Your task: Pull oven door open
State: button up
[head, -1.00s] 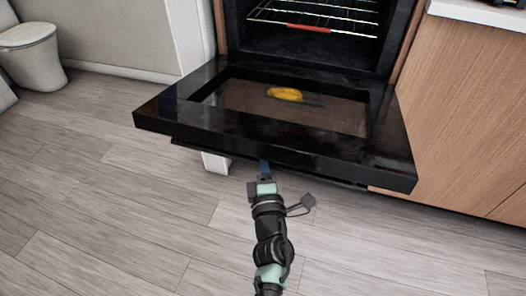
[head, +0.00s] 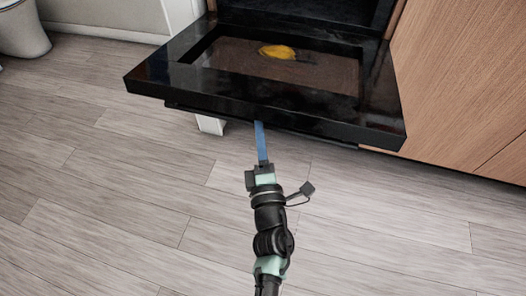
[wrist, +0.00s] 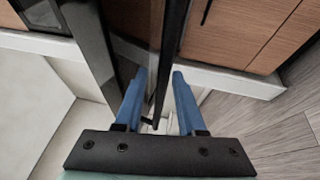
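The black oven door (head: 165,80) hangs open, folded down to about level, in front of the dark oven cavity (head: 300,12). Its handle shows as a dark bar (head: 290,135) under the front edge; in the wrist view a dark bar (wrist: 172,40) runs between my fingers. My gripper (head: 259,126) is below the door's front edge, pointing up towards it. In the wrist view my gripper (wrist: 161,74) has its two blue fingers apart, with the bar's lower end between or just beyond them. I cannot tell whether they touch it.
A yellow object (head: 277,52) shows on the door's inner panel. Wooden cabinet fronts (head: 455,80) stand to the right of the oven. A white toilet (head: 22,30) is at the far left. The wood-plank floor (head: 110,215) around my arm is clear.

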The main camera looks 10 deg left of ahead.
jog(key=v, duration=0.6)
jog(key=shift+p, duration=0.35)
